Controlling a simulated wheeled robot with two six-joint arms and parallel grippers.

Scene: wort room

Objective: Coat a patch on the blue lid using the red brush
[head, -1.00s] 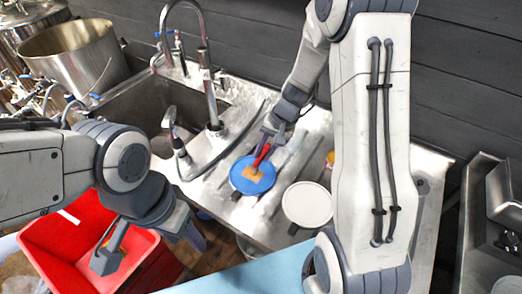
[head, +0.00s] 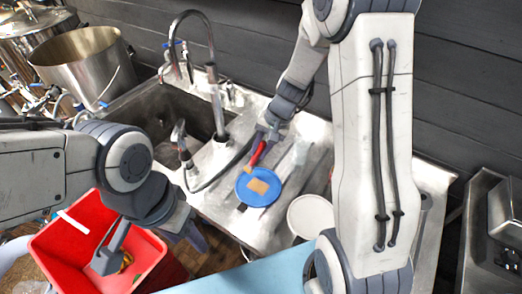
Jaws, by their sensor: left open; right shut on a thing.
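The blue lid (head: 250,193) lies on the steel drainboard in the middle of the view. A tan-orange patch (head: 258,186) shows on its upper face. My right gripper (head: 268,133) is shut on the red brush (head: 258,153), just beyond the lid's far edge. The brush slants down towards the lid; I cannot tell whether its tip touches.
A white round lid (head: 310,216) lies right of the blue one, partly behind my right arm. The sink (head: 155,115) with its tall faucet (head: 212,85) is behind left. The red bin (head: 62,245) stands lower left; a light blue surface (head: 265,275) is in front.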

